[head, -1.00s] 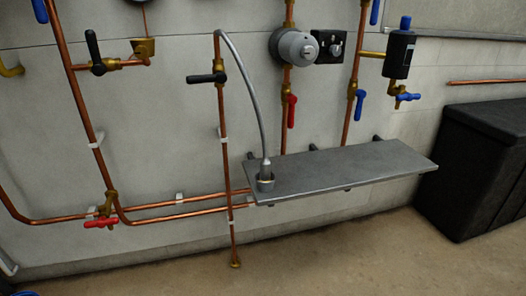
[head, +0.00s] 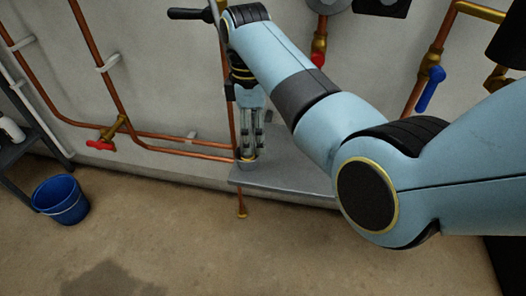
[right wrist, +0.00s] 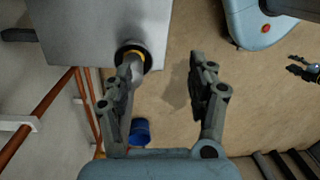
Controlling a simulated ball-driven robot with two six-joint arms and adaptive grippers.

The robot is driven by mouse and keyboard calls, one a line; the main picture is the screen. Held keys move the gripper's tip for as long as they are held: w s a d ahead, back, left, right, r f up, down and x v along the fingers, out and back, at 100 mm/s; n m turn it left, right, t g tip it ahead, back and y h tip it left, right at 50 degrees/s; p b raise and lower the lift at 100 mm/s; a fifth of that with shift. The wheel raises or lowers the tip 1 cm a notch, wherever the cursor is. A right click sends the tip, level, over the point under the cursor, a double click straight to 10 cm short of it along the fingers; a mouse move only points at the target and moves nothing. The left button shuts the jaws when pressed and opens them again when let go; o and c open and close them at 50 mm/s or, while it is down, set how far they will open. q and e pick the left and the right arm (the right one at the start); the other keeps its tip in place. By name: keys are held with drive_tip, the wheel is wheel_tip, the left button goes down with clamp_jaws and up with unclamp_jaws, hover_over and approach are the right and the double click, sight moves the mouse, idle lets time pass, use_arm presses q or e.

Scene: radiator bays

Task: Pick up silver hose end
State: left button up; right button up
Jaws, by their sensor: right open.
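The silver hose end (right wrist: 137,71) stands in a dark round holder with a brass-coloured ring at the edge of the grey shelf (right wrist: 85,30). In the head view the shelf (head: 285,175) is partly behind my right arm, and the fingers mostly hide the hose end. My right gripper (head: 251,146) points down just above the holder. In the right wrist view the right gripper (right wrist: 165,70) is open and empty. Its left finger is close beside the hose end, which is off-centre between the fingers. Contact cannot be told. My left gripper (right wrist: 302,69) shows small at the right edge.
Copper pipes (head: 95,50) run along the wall, with a red-handled valve (head: 101,144) left of the shelf. A black valve handle (head: 186,14) is near my right wrist. A blue bucket (head: 61,199) stands on the floor at left. The floor before the shelf is clear.

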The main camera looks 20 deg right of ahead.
drive_tip(key=shift+t, duration=0.5)
drive_tip(key=w+r, duration=0.2)
drive_tip(key=w+a+r, duration=0.1)
drive_tip(key=r, duration=0.1)
drive_tip(key=shift+w, duration=0.35)
drive_tip(key=f, duration=0.2)
drive_tip(key=f+b, duration=0.1)
drive_tip(key=f, duration=0.1)
drive_tip(key=shift+w+f+b, duration=0.2)
drive_tip(key=shift+f+b, duration=0.1)
drive_tip(key=shift+f, duration=0.45)
drive_tip(key=f+b, duration=0.1)
drive_tip(key=f, duration=0.1)
drive_tip(key=f+b, duration=0.1)
drive_tip(key=f, duration=0.1)
drive_tip(key=shift+w+d+f, duration=0.15)
drive_tip(key=shift+d+f, duration=0.05)
drive_tip(key=shift+f, duration=0.15)
drive_tip(key=shift+r, duration=0.1)
drive_tip(key=shift+c, duration=0.5)
use_arm(q)
drive_tip(key=f, duration=0.2)
drive_tip(key=s+f, duration=0.1)
drive_tip(key=shift+s+a+f, duration=0.1)
drive_tip(key=shift+a+f, duration=0.15)
drive_tip(key=shift+f, duration=0.1)
use_arm(e)
clamp_jaws()
